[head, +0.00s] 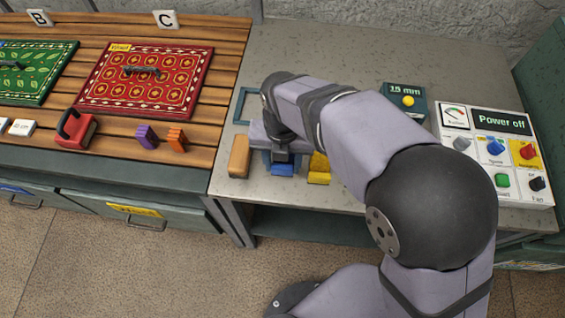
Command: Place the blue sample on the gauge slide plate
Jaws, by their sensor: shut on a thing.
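The blue sample (282,170) is on the grey bench near its front edge, directly under my gripper (281,157). My gripper points down and is shut on the blue sample; the fingers and wrist hide much of it. I cannot tell whether the sample still touches the bench. A teal frame (241,106) shows partly behind my wrist. I cannot make out the gauge slide plate for certain; my arm covers the middle of the bench. A dark green box (406,101) with a "15 mm" display and yellow button stands behind my arm.
A yellow sample (319,169) sits close right of my gripper, and a tan block (239,156) close left. A control panel (494,150) reading "Power off" stands right.

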